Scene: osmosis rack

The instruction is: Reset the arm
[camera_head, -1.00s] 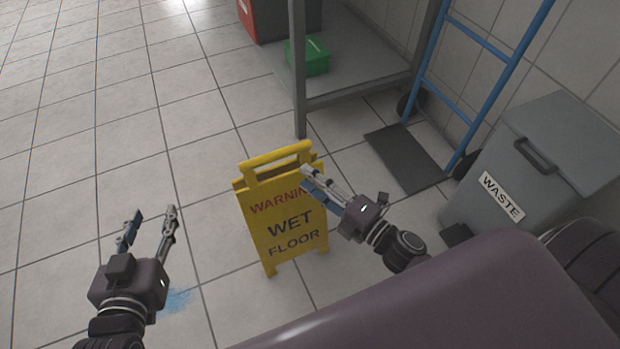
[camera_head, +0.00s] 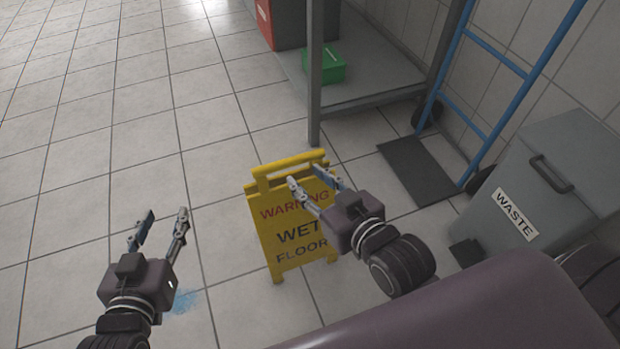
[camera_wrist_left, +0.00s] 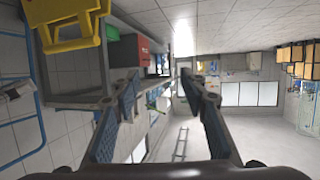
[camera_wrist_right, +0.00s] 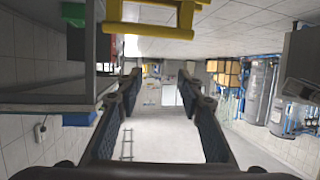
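My left gripper (camera_head: 167,226) is open and empty above the tiled floor at the lower left of the head view. Its spread fingers also show in the left wrist view (camera_wrist_left: 160,90), with nothing between them. My right gripper (camera_head: 316,179) is open in front of the upper part of the yellow wet floor sign (camera_head: 290,236) in the head view.
A grey waste bin (camera_head: 560,185) stands at the right. A blue hand truck (camera_head: 500,60) leans by the wall behind it. A metal shelf (camera_head: 375,101) holds a green box (camera_head: 324,67). A blue stain (camera_head: 185,301) marks the floor. Floor at the left is clear.

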